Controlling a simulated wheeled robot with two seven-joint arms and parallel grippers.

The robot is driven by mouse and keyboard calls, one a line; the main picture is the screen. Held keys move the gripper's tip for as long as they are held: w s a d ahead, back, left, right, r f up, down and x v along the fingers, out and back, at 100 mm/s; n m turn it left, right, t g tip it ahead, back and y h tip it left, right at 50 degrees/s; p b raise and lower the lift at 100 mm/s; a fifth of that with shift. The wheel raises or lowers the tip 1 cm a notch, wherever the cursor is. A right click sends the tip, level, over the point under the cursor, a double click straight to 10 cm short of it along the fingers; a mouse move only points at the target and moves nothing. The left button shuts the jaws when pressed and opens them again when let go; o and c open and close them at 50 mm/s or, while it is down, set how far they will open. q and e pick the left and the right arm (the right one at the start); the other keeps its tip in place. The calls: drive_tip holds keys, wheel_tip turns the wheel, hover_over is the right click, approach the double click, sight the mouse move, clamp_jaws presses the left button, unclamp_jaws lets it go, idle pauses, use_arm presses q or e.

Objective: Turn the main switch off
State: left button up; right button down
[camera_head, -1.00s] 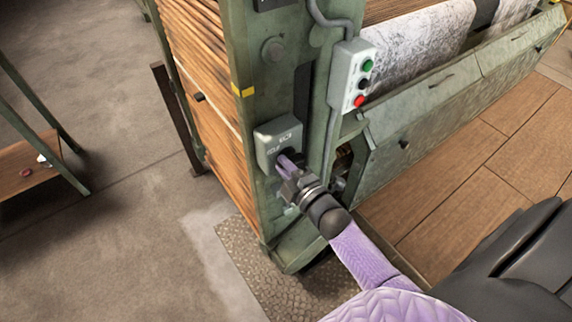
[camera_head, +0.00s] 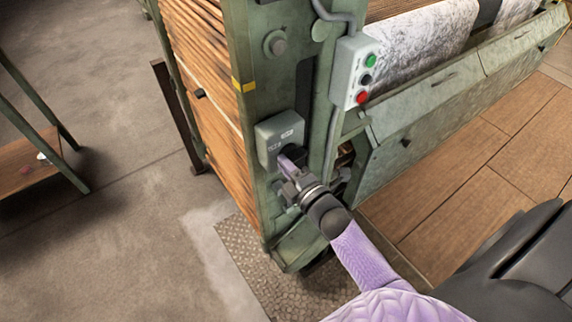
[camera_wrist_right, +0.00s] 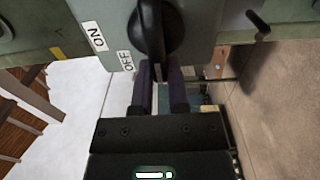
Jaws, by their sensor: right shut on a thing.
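The main switch is a grey box (camera_head: 277,134) on the green machine post, with small white labels on its face. Its black rotary knob (camera_wrist_right: 153,28) shows at the top of the right wrist view, with the ON label (camera_wrist_right: 95,37) and OFF label (camera_wrist_right: 126,61) to its left. My right gripper (camera_head: 290,160) reaches the box from below, its purple fingers shut on the knob. In the right wrist view the fingers (camera_wrist_right: 158,75) lie on both sides of the knob's lower end. Exactly where the knob points is hard to tell. My left gripper is not in view.
A push-button box (camera_head: 354,72) with green, black and red buttons is above right of the switch. A conduit (camera_head: 331,143) runs beside the switch. Slatted wood (camera_head: 207,120) lines the machine's left side. Open floor (camera_head: 110,240) lies to the left.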

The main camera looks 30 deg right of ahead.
drive_tip(key=c, duration=0.6)
unclamp_jaws()
drive_tip(key=shift+s, duration=0.1)
drive_tip(key=s, duration=0.3)
drive_tip(key=s+p, duration=0.1)
drive_tip(key=s, duration=0.5)
drive_tip(key=shift+s+d+p, duration=0.3)
drive_tip(key=shift+s+d, duration=0.05)
drive_tip(key=shift+d, duration=0.05)
